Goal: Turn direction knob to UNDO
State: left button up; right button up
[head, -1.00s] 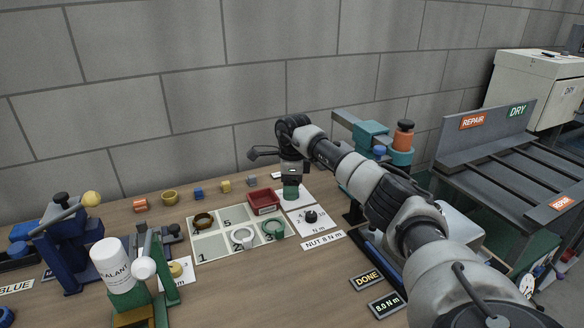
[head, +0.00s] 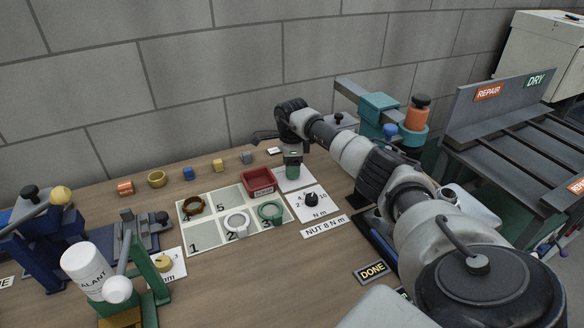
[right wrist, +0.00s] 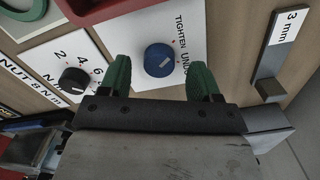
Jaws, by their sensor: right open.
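The direction knob (right wrist: 159,60) is a round blue knob with a white mark, on a white plate (right wrist: 185,22) labelled TIGHTEN and UNDO in the right wrist view. The mark's exact setting is hard to read. My right gripper (right wrist: 160,76) is open, with its green fingers on either side of the knob in that view, apart from it; its height above the plate is unclear. In the head view my right gripper (head: 292,168) is over the white plate (head: 284,184) and hides the knob. My left gripper is not in view.
A black torque knob (head: 311,199) on a numbered plate is close beside. A red bin (head: 259,182) stands behind to the left, next to a numbered tray (head: 205,235) with rings. A grey lever marked 3 mm (right wrist: 270,75) is on the other side.

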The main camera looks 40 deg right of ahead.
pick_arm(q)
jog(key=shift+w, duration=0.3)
pick_arm(e)
jog(key=shift+f, duration=0.8)
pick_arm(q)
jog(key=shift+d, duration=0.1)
pick_arm(e)
jog(key=c, duration=0.9)
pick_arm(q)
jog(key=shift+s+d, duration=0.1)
